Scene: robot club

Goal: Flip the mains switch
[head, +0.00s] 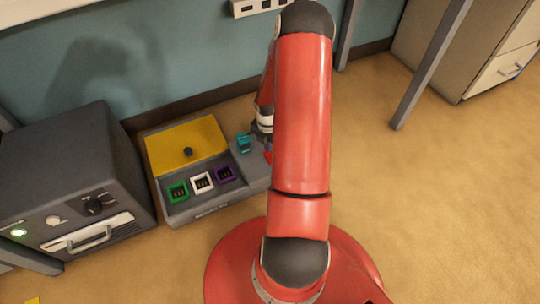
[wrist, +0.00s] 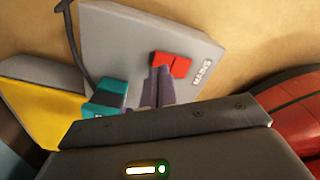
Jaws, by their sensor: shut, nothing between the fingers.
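The mains switch (wrist: 180,66) is a small red rocker on the grey top of the unit (wrist: 125,50), beside the printed word "MAINS". In the head view a sliver of the red switch (head: 268,157) shows at the edge of my arm. My gripper (wrist: 159,72) is shut and empty, with its fingertips right at the near-left part of the switch. I cannot tell whether they touch it. In the head view my red arm hides most of the gripper and the right end of the unit.
A teal plug (head: 244,143) with a dark cable sits just left of the switch. The unit also has a yellow panel (head: 170,137) with a black knob and green, white and purple sockets. A dark grey box (head: 75,165) stands at left.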

